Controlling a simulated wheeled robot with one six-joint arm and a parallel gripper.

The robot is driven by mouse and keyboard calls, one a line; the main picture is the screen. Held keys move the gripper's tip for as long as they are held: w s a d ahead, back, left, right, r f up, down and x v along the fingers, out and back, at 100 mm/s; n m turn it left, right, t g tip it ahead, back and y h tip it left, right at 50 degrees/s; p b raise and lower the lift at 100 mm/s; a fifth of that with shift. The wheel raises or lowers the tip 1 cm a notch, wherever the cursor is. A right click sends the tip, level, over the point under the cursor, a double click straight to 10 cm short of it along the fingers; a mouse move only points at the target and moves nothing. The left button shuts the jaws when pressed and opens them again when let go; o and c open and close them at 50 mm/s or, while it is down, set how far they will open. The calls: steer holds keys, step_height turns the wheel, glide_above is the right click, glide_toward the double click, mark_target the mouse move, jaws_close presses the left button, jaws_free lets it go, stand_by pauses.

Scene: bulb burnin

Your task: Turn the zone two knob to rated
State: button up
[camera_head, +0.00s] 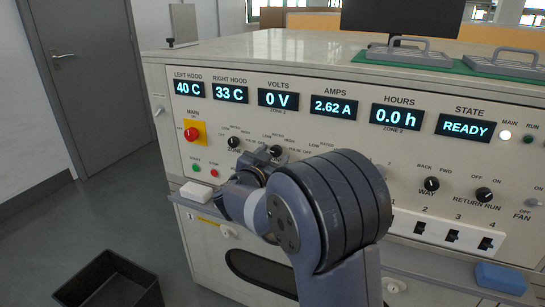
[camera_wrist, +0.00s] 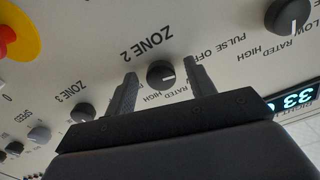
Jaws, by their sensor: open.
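The zone two knob (camera_wrist: 160,73) is a round black knob with a white pointer line, under the upside-down "ZONE 2" lettering in the wrist view. Its pointer aims right there; I cannot tell which setting that meets. My gripper (camera_wrist: 161,70) is open, with one finger on each side of this knob; I see no clear contact. In the head view the knob (camera_head: 276,151) shows just beyond my gripper (camera_head: 262,160), which partly hides its lettering.
Another black knob (camera_head: 233,142) is close on the left. The "ZONE 3" knob (camera_wrist: 82,112) is beside my gripper in the wrist view. A red-and-yellow main switch (camera_head: 192,132) is further left. A narrow ledge with a white block (camera_head: 196,194) runs below.

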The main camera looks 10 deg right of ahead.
steer(key=c, duration=1)
steer(key=m+b, duration=0.2)
steer(key=m, duration=0.2)
steer(key=shift+a, duration=0.1)
steer(key=m+b, duration=0.1)
steer(key=m, duration=0.3)
steer(key=shift+b, duration=0.35)
steer(key=m+b, duration=0.2)
steer(key=m, duration=0.2)
steer(key=shift+w+m, duration=0.1)
steer(key=shift+m, duration=0.2)
steer(key=shift+r+m+b, duration=0.1)
steer(key=shift+m+b, duration=0.9)
steer(key=shift+m, duration=0.5)
